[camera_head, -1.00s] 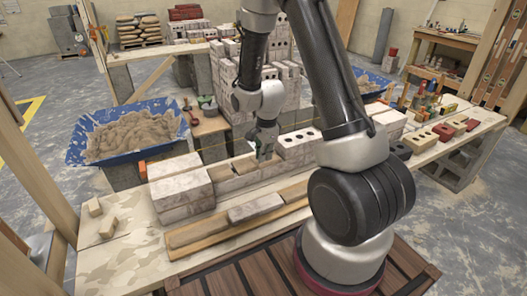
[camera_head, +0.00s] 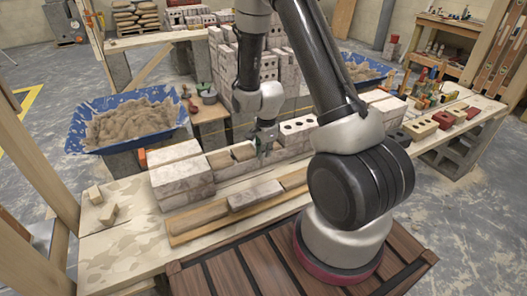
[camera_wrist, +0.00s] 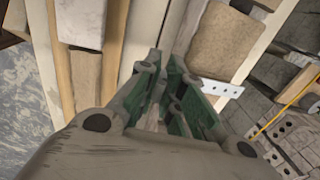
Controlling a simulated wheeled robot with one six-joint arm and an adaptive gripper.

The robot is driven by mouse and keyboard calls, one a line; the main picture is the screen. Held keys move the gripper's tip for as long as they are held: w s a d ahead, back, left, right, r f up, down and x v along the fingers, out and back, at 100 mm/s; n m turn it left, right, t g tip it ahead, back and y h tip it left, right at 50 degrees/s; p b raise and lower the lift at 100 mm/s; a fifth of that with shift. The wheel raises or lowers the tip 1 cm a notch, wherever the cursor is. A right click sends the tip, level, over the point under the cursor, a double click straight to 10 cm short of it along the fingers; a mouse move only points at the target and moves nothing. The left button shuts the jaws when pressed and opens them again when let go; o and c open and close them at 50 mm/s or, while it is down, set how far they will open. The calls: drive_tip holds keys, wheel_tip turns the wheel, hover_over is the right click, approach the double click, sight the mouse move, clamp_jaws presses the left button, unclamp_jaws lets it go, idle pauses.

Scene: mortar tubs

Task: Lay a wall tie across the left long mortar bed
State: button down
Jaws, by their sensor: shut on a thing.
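My gripper (camera_head: 264,143) is over the near row of pale blocks on the bench. It also shows in the wrist view (camera_wrist: 185,92), its green fingers shut on a pale wall tie with a line of holes (camera_wrist: 222,88). The tie sticks out to the right of the fingers; its other end is hidden. A tan mortar bed (camera_head: 243,151) lies in the top of the row, just left of my gripper in the head view. A second tan patch (camera_head: 220,159) is further left. The wrist view shows a broad tan bed (camera_wrist: 222,40) beyond the tie, which looks clear of it.
Stacked blocks (camera_head: 182,182) stand at the row's left end. Holed bricks (camera_head: 298,126) stand close right of my gripper. A blue mortar tub (camera_head: 84,127) is behind left. A yellow line (camera_wrist: 290,108) runs behind the row.

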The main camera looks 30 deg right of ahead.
drive_tip(key=shift+f, duration=0.35)
drive_tip(key=c, duration=1.5)
unclamp_jaws()
wheel_tip(320, 180, up, 12)
drive_tip(key=s, duration=0.2)
drive_tip(key=s+r+n+t, duration=0.1)
drive_tip(key=s+r+n, duration=0.5)
drive_tip(key=s+r, duration=0.1)
drive_tip(key=s+r+n+t, duration=0.1)
drive_tip(key=s+r+n, duration=0.5)
drive_tip(key=s+r, duration=0.2)
drive_tip(key=s+r+n, duration=0.6)
drive_tip(key=s+r, duration=0.1)
drive_tip(key=r, duration=0.2)
drive_tip(key=shift+s+d+r+t, duration=0.1)
drive_tip(key=shift+s+d+t, duration=0.2)
drive_tip(key=shift+t, duration=0.1)
